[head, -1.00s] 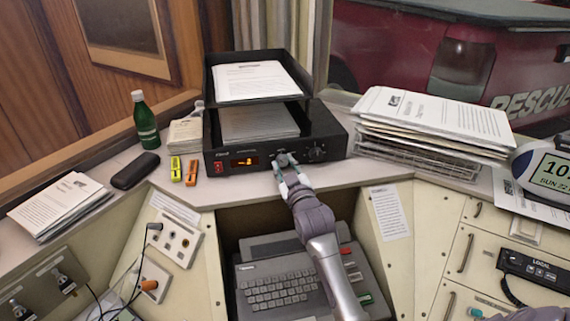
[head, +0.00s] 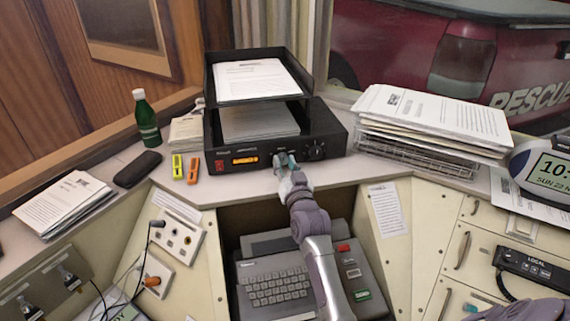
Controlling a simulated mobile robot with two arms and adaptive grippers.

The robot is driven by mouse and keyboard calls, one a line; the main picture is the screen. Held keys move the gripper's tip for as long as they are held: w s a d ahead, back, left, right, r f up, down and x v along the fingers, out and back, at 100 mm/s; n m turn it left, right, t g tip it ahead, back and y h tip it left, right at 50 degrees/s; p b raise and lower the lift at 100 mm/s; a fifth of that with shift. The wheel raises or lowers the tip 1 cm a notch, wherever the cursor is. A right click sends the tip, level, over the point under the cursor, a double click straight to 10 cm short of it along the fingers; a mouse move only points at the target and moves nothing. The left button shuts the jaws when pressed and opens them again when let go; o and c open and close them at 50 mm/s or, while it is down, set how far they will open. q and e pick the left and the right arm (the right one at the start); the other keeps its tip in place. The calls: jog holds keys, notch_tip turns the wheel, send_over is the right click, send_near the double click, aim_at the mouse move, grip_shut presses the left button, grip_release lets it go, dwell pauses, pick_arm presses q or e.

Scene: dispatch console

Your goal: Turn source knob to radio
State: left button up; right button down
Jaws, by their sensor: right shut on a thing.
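The black amplifier unit (head: 222,140) stands on the desk under a paper tray. Its front has a red switch, an orange lit display (head: 245,158) and knobs. My right gripper (head: 285,163) is at the front panel, shut on the left one of the two knobs, the source knob (head: 280,158), which the fingers mostly hide. The other knob (head: 315,150) is free, just to the right. The display text is too small to read. At the bottom right edge, part of my other arm may show; no left gripper is visible.
The black paper tray (head: 309,88) sits on top of the unit. A paper stack (head: 430,115) stands at the right, a green bottle (head: 146,120) at the left. A keyboard terminal (head: 275,285) is below in the recess.

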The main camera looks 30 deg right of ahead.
dwell(0.3)
jog(key=c, duration=1.1)
grip_release()
jog(key=v, duration=1.2)
